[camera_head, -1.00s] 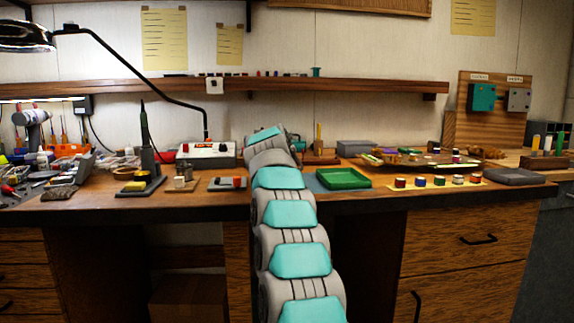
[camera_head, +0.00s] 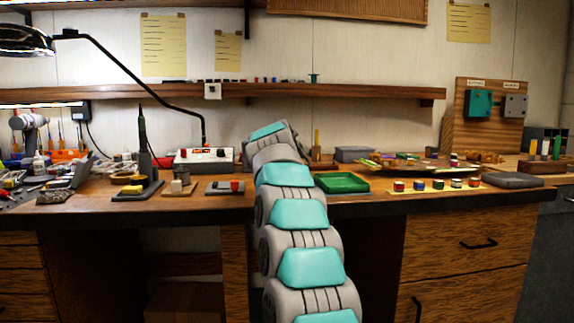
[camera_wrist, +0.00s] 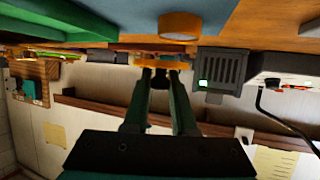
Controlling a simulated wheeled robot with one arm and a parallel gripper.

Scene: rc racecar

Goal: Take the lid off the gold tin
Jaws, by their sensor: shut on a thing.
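My gripper (camera_wrist: 163,75) shows in the wrist view, where the picture is upside down with the bench at the top. Its two dark green fingers are shut on a thin orange-gold piece (camera_wrist: 160,60), which looks like the lid seen edge-on. A round gold tin (camera_wrist: 180,25) sits on the bench beyond it, apart from the fingertips. Whether the tin's top is open I cannot tell. In the head view my own arm hides the gripper, the tin and the lid.
A green tray (camera_head: 342,183) lies right of my arm, with several small paint pots (camera_head: 438,185) further right. A soldering station (camera_head: 205,158) stands behind left. A grey-and-red block (camera_head: 232,187) lies near the front edge. A shelf (camera_head: 370,92) runs along the wall.

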